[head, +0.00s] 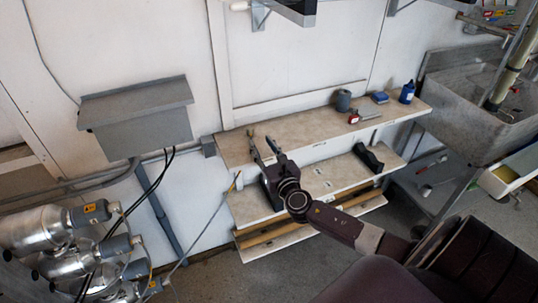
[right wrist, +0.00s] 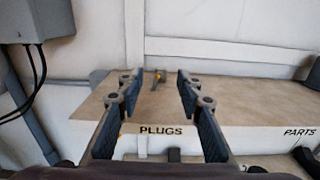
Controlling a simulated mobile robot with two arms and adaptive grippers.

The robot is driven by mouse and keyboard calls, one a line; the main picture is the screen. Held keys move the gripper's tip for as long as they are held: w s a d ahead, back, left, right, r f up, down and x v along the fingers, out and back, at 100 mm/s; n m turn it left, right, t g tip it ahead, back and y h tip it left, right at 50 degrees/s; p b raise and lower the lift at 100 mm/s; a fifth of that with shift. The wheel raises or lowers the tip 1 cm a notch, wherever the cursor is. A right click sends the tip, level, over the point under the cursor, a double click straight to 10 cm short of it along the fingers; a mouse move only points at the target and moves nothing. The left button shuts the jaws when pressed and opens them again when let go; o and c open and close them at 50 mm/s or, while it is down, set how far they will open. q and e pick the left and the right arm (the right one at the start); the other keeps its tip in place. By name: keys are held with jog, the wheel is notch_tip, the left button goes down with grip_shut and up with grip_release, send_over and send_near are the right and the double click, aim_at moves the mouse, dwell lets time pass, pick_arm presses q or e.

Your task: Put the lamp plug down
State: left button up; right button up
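My right gripper (head: 263,149) is over the left part of the upper shelf (head: 290,128). In the right wrist view its two fingers (right wrist: 160,92) are wide apart. A small dark piece with a yellow part (right wrist: 156,77), which looks like the lamp plug, lies on the shelf behind the PLUGS label (right wrist: 160,130). It shows in the gap between the fingers, beyond their tips, and neither finger touches it. In the head view I cannot make it out near the fingers. My left gripper is not in view.
A black tool (head: 368,157) lies on the lower shelf. A grey wall box (head: 138,116) and silver lamp housings (head: 35,232) are at left.

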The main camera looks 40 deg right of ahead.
jog(key=v, duration=0.6)
jog(key=s+d+f+m+g, duration=0.1)
jog(key=s+f+m+g, duration=0.3)
jog(key=f, duration=0.8)
jog(key=s+d+f+m+g, duration=0.2)
jog(key=s+f+m, duration=0.3)
jog(key=f, duration=0.7)
jog(key=s+a+f+m+g, duration=0.2)
jog(key=s+f+m, duration=0.1)
jog(key=s+f, duration=0.3)
jog(key=s+a+f+m+g, duration=0.15)
jog(key=s+f+m, duration=0.25)
jog(key=f, duration=0.4)
jog(key=s+a+f+m+g+y, duration=0.1)
jog(key=s+a+f+m, duration=0.4)
jog(key=s, duration=0.5)
jog(key=s+a+f+m+g+y, duration=0.1)
jog(key=s+a+f+m+g, duration=0.2)
jog(key=s, duration=0.7)
jog(key=s+a+f+m+g+y, duration=0.2)
jog(key=s+a+f+m+g, duration=0.1)
jog(key=s+a+f+m, duration=0.4)
jog(key=s+a+f, duration=0.1)
jog(key=s, duration=0.2)
jog(key=shift+f, duration=0.15)
